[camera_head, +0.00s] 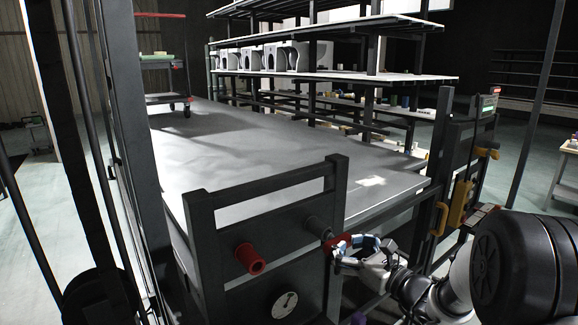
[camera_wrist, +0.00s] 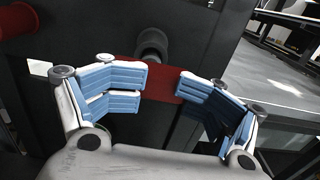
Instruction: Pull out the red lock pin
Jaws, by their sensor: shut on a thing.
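The red lock pin's handle (camera_head: 341,243) is at the right side of the dark end plate of the car. In the wrist view the handle (camera_wrist: 160,84) lies as a red bar between my fingertips. A dark grey round collar or shaft (camera_wrist: 152,46) stands between it and the plate; it also shows in the head view (camera_head: 318,228). I cannot tell how deep the pin sits. My gripper (camera_head: 358,250) is shut on the red handle, its blue pads to either side of it in the wrist view (camera_wrist: 164,84).
A red cylinder (camera_head: 250,259) sticks out of the end plate (camera_head: 222,228) to the left, with a round white gauge (camera_head: 285,305) below. A post with yellow handles (camera_head: 459,205) stands to the right, close to my arm.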

